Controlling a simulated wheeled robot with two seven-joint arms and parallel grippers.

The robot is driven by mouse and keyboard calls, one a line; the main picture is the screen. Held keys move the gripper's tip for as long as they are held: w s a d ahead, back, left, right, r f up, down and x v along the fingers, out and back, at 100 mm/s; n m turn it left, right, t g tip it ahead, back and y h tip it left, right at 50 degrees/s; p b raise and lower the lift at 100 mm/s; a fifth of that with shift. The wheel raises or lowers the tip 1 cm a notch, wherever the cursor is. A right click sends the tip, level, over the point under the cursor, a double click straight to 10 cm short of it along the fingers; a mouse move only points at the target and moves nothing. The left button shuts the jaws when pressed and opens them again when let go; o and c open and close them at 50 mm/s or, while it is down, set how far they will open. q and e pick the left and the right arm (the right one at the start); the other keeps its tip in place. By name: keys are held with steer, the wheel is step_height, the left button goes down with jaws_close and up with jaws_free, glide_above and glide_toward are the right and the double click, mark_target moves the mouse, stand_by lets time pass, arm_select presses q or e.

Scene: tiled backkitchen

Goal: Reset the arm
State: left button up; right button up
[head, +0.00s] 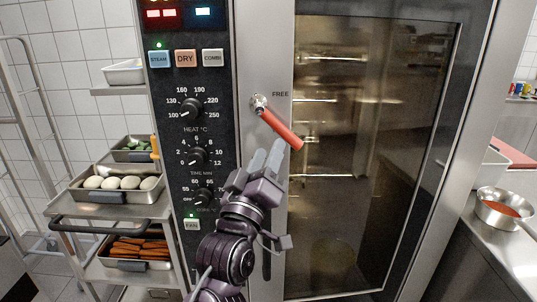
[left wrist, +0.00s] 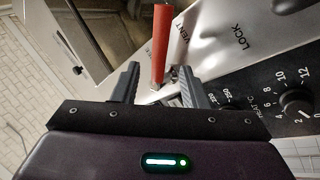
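My left gripper (head: 267,156) is in front of the oven, just below and left of the red door handle (head: 281,129). In the left wrist view the two grey fingers of the left gripper (left wrist: 157,85) stand apart, with the red handle (left wrist: 165,48) showing beyond and between them. The fingers do not appear closed on it. The handle slants down to the right from its metal pivot, beside the word FREE. The oven door (head: 375,140) appears shut. My right gripper is in neither view.
The oven control panel (head: 190,130) with knobs is left of the handle. A rack cart (head: 112,211) with trays of eggs, green vegetables and carrots stands at left. A steel counter (head: 500,248) with a pan of red sauce (head: 502,207) is at right.

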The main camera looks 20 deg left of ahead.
arm_select(q)
steer(key=s+f+m+g+h, duration=0.1)
steer(key=s+f+m+g, duration=0.3)
steer(key=f, duration=0.6)
steer(key=f+m+g, duration=0.1)
steer(key=f+g, duration=0.4)
steer(key=f, duration=0.6)
steer(key=s+a+f+m+g+y, duration=0.1)
steer(key=s+a+f+m+g, duration=0.1)
steer(key=s+f+g, duration=0.5)
steer(key=s+a+f+m+g+y, duration=0.1)
steer(key=s+a+f+m+g, duration=0.15)
steer(key=s+f, duration=0.75)
steer(key=s+f+g, duration=0.1)
steer(key=s+f, duration=0.1)
steer(key=f, duration=1.3)
steer(key=s+f+g, duration=0.1)
steer(key=s+f, duration=0.1)
steer(key=f, duration=1.3)
steer(key=s+a+f+g, duration=0.1)
steer(key=s+a+f, duration=0.2)
steer(key=s+f, duration=1.3)
steer(key=shift+s+f, duration=0.2)
steer(key=shift+s, duration=1.05)
